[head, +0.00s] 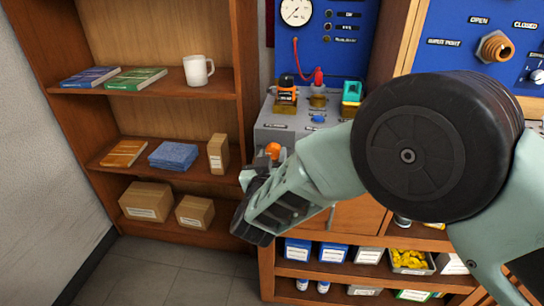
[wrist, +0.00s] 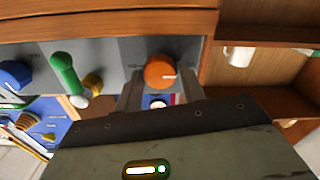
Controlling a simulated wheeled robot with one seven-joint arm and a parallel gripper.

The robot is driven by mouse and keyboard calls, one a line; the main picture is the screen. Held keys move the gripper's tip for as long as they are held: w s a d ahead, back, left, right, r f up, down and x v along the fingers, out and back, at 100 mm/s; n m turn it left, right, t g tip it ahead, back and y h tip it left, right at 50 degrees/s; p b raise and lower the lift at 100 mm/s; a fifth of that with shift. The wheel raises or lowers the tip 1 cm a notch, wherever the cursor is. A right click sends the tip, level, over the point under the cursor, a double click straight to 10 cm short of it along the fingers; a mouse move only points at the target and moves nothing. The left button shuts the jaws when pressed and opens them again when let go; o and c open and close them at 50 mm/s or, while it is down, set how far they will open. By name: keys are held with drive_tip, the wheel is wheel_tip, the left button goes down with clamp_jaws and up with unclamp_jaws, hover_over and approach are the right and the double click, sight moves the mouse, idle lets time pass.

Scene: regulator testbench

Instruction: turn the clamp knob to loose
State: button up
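The clamp knob, a round orange knob, shows in the head view (head: 273,150) at the front left of the grey bench top (head: 272,121). In the wrist view it (wrist: 160,71) faces the camera and bears a short pale mark on its right side. My gripper (head: 259,170) is at the knob, with its fingers mostly hidden behind its own body in the head view. In the wrist view my gripper (wrist: 160,86) is open, with one grey finger on each side of the knob. I cannot tell whether the fingers touch it. Any label by the knob is unreadable.
An orange-and-black part (head: 286,95), a red-topped fitting (head: 318,90), a green-topped part (head: 352,91) and a blue knob (head: 319,119) stand behind the clamp knob. A blue gauge panel (head: 345,55) rises behind them. A wooden bookcase (head: 170,100) stands left; grey floor (head: 160,272) is clear.

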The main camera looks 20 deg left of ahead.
drive_tip(key=shift+o, duration=1.4)
drive_tip(key=b+v, duration=0.2)
drive_tip(key=v, duration=1.5)
drive_tip(key=shift+s, duration=0.2)
drive_tip(key=d+r+n+g+y+p, duration=0.2)
drive_tip(key=d+r+g+y+p, duration=0.15)
drive_tip(key=d+r+g, duration=0.4)
drive_tip(key=s+d+r+g+h+p, duration=0.1)
drive_tip(key=s+d+g+h, duration=0.2)
drive_tip(key=d, duration=0.9)
drive_tip(key=s+d+r+g+h+p, duration=0.1)
drive_tip(key=s+d+r+g+h, duration=0.1)
drive_tip(key=s+d+g+h, duration=0.2)
drive_tip(key=s+d+g, duration=0.3)
drive_tip(key=s+d, duration=0.2)
drive_tip(key=d, duration=0.3)
drive_tip(key=shift+s+d+r+p, duration=0.15)
drive_tip(key=shift+s+d+p, duration=0.1)
drive_tip(key=shift+s+p, duration=0.05)
